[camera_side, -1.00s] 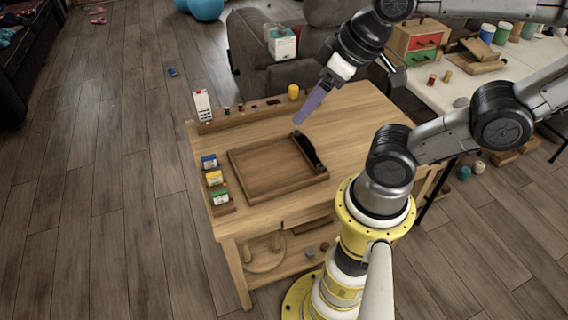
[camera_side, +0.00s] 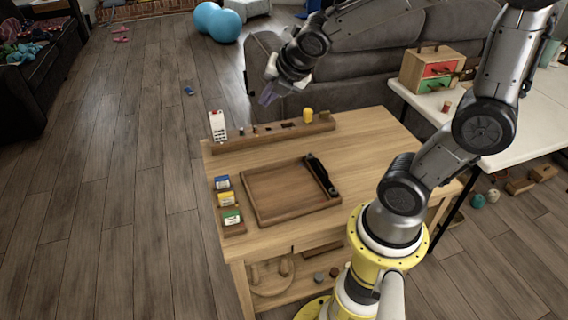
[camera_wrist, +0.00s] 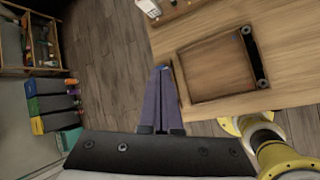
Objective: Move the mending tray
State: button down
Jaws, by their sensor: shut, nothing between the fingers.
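The mending tray (camera_side: 262,212) is a shallow brown wooden tray with low walls, lying flat on the light wooden workbench (camera_side: 370,150). A black bar-like piece (camera_side: 323,176) lies along its right side. In the wrist view the tray (camera_wrist: 185,58) is right of centre, and the black piece shows there too (camera_wrist: 252,52). My gripper (camera_side: 268,95) has purple fingers and is up beyond the bench's back edge, clear of the tray. In the wrist view its fingers (camera_wrist: 162,72) are together and empty.
Small blue, yellow and green boxes (camera_side: 227,199) stand left of the tray. A grey sofa (camera_side: 370,75) is behind; a white table (camera_side: 510,125) is at right.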

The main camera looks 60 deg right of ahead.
jog(key=w+d+f+n+g, duration=0.25)
jog(key=d+f+n, duration=0.2)
jog(key=f, duration=0.45)
jog(key=g, duration=0.3)
send_near(283, 168)
jog(key=s+a+r, duration=0.3)
jog(key=s, duration=0.1)
jog(key=shift+n+t+y, duration=0.25)
jog(key=shift+n+y, duration=0.1)
jog(key=shift+y, duration=0.05)
jog(key=x, duration=1)
jog(key=shift+w+d+r, duration=0.2)
jog(key=shift+w+d, duration=1.25)
jog(key=shift+d, duration=0.05)
jog(key=w+d, duration=0.8)
jog(key=w, duration=0.1)
jog(key=shift+d, duration=0.4)
jog(key=shift+s+a, duration=0.1)
jog(key=shift+s, duration=0.05)
